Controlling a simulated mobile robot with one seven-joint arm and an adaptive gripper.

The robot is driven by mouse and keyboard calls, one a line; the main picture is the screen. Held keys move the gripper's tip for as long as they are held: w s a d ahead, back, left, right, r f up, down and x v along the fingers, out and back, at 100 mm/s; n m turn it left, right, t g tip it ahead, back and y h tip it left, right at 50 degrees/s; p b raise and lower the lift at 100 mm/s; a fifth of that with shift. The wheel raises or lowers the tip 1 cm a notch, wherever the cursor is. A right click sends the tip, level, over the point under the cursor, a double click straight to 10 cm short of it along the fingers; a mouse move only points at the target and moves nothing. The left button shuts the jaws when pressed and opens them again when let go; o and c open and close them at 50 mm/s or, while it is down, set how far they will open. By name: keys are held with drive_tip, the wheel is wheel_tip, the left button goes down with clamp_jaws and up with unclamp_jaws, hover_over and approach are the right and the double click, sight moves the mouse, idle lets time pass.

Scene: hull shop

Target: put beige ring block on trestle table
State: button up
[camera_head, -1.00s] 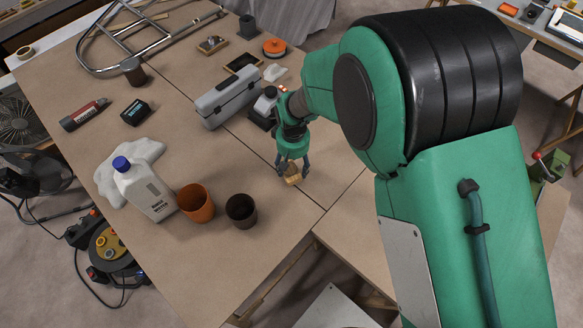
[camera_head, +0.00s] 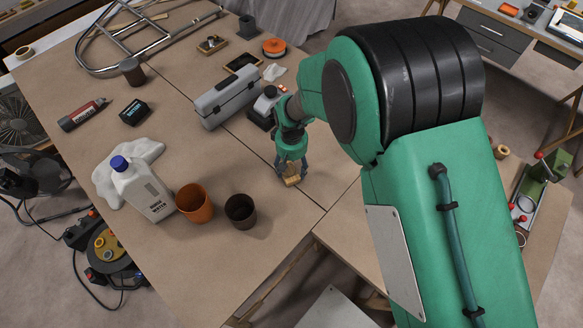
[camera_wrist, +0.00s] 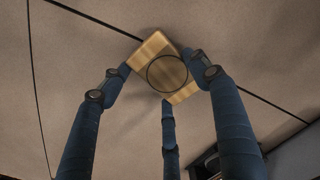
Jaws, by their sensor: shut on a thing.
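The beige ring block (camera_head: 292,180) is a small tan wooden block, seen low over or on the trestle table (camera_head: 255,270) near its seam. In the wrist view the ring block (camera_wrist: 158,57) shows a dark circle on its face. My gripper (camera_head: 291,171) is shut on the block, and its blue fingers (camera_wrist: 163,85) stand around it. The table's brown top also fills the wrist view behind the block. I cannot tell whether the block touches the tabletop.
A grey toolbox (camera_head: 227,97) and a dark device (camera_head: 262,108) stand behind my gripper. A dark cup (camera_head: 240,211), an orange cup (camera_head: 195,203) and a white bottle (camera_head: 142,189) stand to the left. Bare tabletop lies around the block.

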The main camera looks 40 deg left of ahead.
sight(292, 169)
drive_tip(key=shift+f, duration=0.15)
drive_tip(key=o, duration=1.2)
wheel_tip(292, 169, up, 12)
drive_tip(key=p, duration=0.2)
idle(0.6)
idle(0.3)
